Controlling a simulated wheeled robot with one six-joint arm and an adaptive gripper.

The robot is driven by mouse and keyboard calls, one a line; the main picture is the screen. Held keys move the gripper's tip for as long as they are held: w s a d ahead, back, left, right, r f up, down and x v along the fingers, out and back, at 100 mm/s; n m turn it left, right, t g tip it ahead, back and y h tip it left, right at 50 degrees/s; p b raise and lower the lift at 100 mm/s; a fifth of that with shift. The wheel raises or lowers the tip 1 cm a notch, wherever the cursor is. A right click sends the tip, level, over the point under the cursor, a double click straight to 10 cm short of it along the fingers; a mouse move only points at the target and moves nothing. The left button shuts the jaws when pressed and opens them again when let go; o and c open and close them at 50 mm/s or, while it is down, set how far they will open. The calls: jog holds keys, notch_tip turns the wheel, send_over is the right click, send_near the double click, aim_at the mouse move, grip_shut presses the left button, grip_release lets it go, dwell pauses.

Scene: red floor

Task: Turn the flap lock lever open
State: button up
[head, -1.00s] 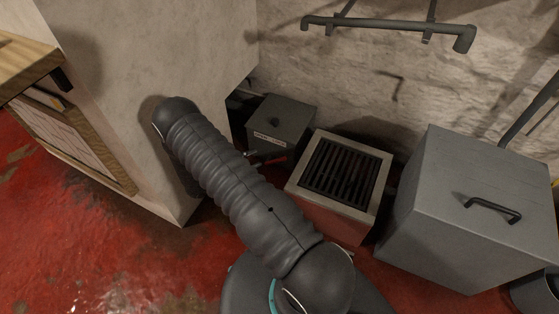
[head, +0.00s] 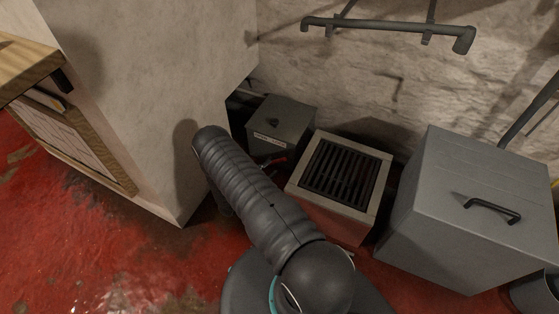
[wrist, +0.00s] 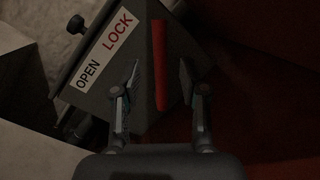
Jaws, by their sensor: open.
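A grey box (head: 283,118) stands low by the wall in the head view, with a white label (head: 267,139) and a red lever (head: 275,161) at its front. In the wrist view the label (wrist: 103,50) reads OPEN and LOCK. The red lever (wrist: 160,65) lies on the LOCK side of the label, a straight bar. My gripper (wrist: 160,72) is open, with one finger on each side of the lever and gaps visible on both sides. In the head view my arm hides the gripper.
A block with a dark grate (head: 340,173) stands right of the grey box. A large grey bin (head: 470,205) with a handle is further right. A pale wall block (head: 150,90) stands close on the left. Red floor (head: 90,230) is open at lower left.

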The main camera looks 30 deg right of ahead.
aim_at(278, 162)
jog(key=shift+x, duration=3.15)
grip_shut()
